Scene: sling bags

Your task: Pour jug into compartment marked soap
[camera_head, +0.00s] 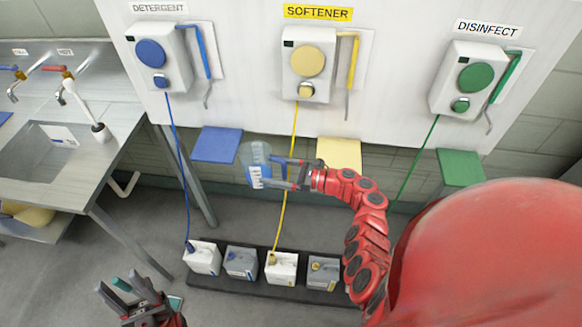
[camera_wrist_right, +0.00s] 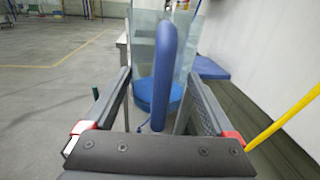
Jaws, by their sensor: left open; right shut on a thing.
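The clear jug (camera_head: 250,156) with blue liquid and a blue handle is held in the air below the dispenser board. In the right wrist view its blue handle (camera_wrist_right: 166,70) stands between my fingers, with blue liquid behind it. My right gripper (camera_head: 282,173) is shut on the jug by its handle; the jug looks roughly upright. My left gripper (camera_head: 124,294) is open and empty at the lower left. No compartment marked soap shows; the labels I can read say detergent, softener and disinfect.
Detergent (camera_head: 159,55), softener (camera_head: 308,62) and disinfect (camera_head: 468,77) dispensers hang on the board. Blue (camera_head: 217,144), yellow (camera_head: 338,152) and green (camera_head: 460,167) shelves sit below. Several canisters stand on a black tray (camera_head: 262,288). A sink counter (camera_head: 122,120) is at left.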

